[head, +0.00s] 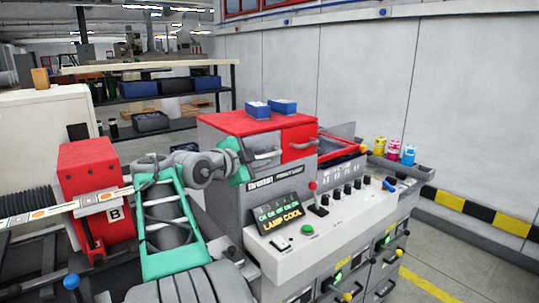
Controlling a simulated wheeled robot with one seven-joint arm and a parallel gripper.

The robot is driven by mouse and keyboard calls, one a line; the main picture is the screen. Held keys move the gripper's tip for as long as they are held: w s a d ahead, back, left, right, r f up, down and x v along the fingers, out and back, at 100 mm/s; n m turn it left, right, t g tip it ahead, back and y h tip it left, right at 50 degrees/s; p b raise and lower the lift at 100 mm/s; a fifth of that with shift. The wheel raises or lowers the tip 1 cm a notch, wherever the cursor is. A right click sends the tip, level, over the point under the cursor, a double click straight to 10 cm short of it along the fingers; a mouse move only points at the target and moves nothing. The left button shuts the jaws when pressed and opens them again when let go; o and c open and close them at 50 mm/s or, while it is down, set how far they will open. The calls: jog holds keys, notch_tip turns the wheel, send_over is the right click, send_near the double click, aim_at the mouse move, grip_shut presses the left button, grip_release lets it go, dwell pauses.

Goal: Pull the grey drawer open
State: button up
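A grey drawer front (262,142) with a curved grey handle (267,154) sits under the red top of the machine in the head view. It looks shut. A red drawer front with its own handle is beside it on the right. My gripper (246,160) is at the end of my grey and green arm, just left of the grey drawer's handle. Its fingers are small and partly hidden by the wrist, so I cannot tell whether they are open or touching the handle.
Blue boxes (270,107) lie on the red top. A sloped control panel (300,222) with a lever and knobs juts out below the drawers. A red machine (92,185) stands left of my arm. Small coloured containers (393,150) stand at the right.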

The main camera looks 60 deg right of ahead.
aim_at(265, 156)
jog(key=p+x, duration=0.1)
jog(key=x, duration=0.4)
jog(key=shift+d, duration=0.15)
jog(key=shift+w, duration=0.1)
jog(key=shift+c, duration=0.2)
grip_shut()
dwell(0.9)
